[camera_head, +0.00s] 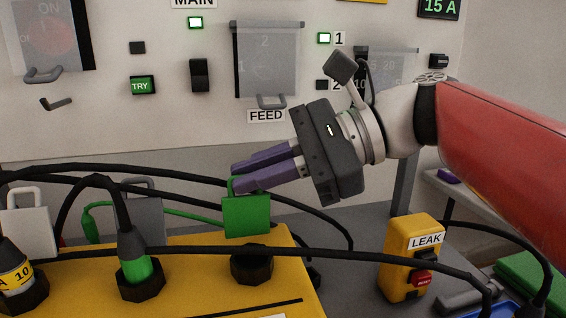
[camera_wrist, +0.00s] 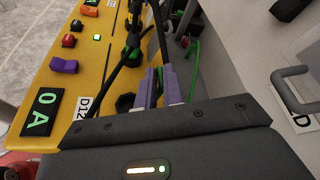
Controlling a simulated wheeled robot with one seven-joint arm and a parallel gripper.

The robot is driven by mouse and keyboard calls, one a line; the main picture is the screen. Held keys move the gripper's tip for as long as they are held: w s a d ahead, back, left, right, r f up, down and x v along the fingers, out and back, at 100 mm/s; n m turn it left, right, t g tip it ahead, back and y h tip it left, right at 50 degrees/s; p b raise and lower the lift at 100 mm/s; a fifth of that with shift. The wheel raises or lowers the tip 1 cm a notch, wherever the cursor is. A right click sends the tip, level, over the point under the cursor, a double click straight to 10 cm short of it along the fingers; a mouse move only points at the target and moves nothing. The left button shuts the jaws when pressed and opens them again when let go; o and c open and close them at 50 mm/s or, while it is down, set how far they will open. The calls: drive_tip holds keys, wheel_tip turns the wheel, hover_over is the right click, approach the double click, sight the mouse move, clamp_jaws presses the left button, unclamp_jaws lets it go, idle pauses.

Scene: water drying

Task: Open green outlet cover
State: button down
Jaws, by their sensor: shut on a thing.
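The green outlet cover (camera_head: 246,215) stands raised above a black round outlet (camera_head: 251,265) on the right end of the yellow box's top. My gripper (camera_head: 240,178) comes from the right, its purple fingers at the cover's top edge and handle. The fingers are shut on the green cover. In the wrist view my gripper (camera_wrist: 160,78) points at the yellow box, and the cover is mostly hidden between and behind the fingers.
Black cables (camera_head: 330,254) run across the yellow box (camera_head: 200,290). A plug with a green band (camera_head: 134,262) sits in the neighbouring outlet. A yellow LEAK box (camera_head: 410,258) stands at right. A panel with a FEED cover (camera_head: 266,65) rises behind.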

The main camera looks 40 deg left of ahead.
drive_tip(key=shift+w+a+f+m+h, duration=0.2)
drive_tip(key=shift+w+a+m+h, duration=0.2)
drive_tip(key=shift+w+a+m, duration=0.15)
idle(0.4)
drive_tip(key=c, duration=1.6)
unclamp_jaws()
drive_tip(key=shift+o, duration=0.2)
drive_tip(key=v, duration=0.8)
drive_tip(key=shift+a, duration=0.1)
